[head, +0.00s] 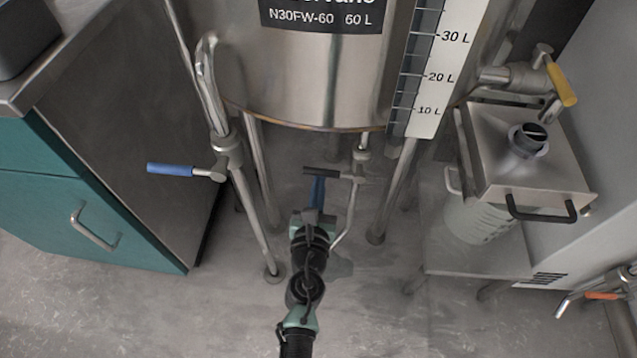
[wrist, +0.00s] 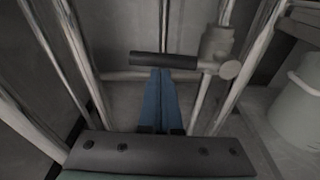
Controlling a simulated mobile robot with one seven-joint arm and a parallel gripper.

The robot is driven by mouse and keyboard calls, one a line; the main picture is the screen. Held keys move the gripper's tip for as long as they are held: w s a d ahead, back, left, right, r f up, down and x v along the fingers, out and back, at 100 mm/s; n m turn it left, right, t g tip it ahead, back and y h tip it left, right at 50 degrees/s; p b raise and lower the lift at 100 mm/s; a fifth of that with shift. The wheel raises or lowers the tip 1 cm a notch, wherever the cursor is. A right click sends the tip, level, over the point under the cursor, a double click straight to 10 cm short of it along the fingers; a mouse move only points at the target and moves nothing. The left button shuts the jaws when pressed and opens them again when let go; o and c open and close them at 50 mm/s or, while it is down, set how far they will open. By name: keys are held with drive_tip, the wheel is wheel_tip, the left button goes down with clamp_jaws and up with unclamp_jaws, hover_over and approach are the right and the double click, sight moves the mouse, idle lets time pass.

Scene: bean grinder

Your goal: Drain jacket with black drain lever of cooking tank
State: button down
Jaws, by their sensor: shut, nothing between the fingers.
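The cooking tank (head: 300,80) is a steel vessel on legs, with a volume scale on its right front. The black drain lever (head: 322,172) sits under it on a thin valve pipe and points left. In the wrist view the black lever (wrist: 163,60) lies level across the picture, with its valve body to the right. My gripper (head: 317,182) has blue fingers and is under the tank. In the wrist view my gripper (wrist: 161,75) is shut and empty, its tips just by the lever's underside. I cannot tell if they touch it.
A blue-handled valve (head: 170,170) is on the pipe at left, beside a teal cabinet (head: 80,215). At right a yellow-handled tap (head: 561,85) hangs by a lidded steel box (head: 530,165) and a white bucket (head: 480,218). Tank legs (head: 392,190) stand close around my gripper.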

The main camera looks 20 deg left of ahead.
sight(322, 172)
drive_tip(key=shift+r, duration=0.1)
drive_tip(key=shift+r+m+p, duration=0.2)
drive_tip(key=shift+m+p, duration=0.1)
drive_tip(key=shift+r, duration=0.2)
drive_tip(key=shift+r+m+y+p, duration=0.3)
drive_tip(key=shift+r+m+p, duration=0.7)
drive_tip(key=shift+m+p, duration=0.2)
drive_tip(key=shift+w+d+r+m+y+p, duration=0.1)
drive_tip(key=shift+d+r+m+y+p, duration=0.05)
drive_tip(key=shift+r+m+p, duration=0.4)
drive_tip(key=shift+d+r+m+y+p, duration=0.15)
drive_tip(key=shift+r+m+p, duration=0.35)
drive_tip(key=shift+m, duration=0.15)
drive_tip(key=w+d+r+m+y+p, duration=0.1)
drive_tip(key=d+r+m+p, duration=0.3)
drive_tip(key=m, duration=0.5)
drive_tip(key=d+p, duration=0.1)
drive_tip(key=p, duration=0.1)
drive_tip(key=shift+w+d+r+t+p, duration=0.15)
drive_tip(key=shift+w+d+t+p, duration=0.05)
drive_tip(key=shift+w+t+p, duration=0.1)
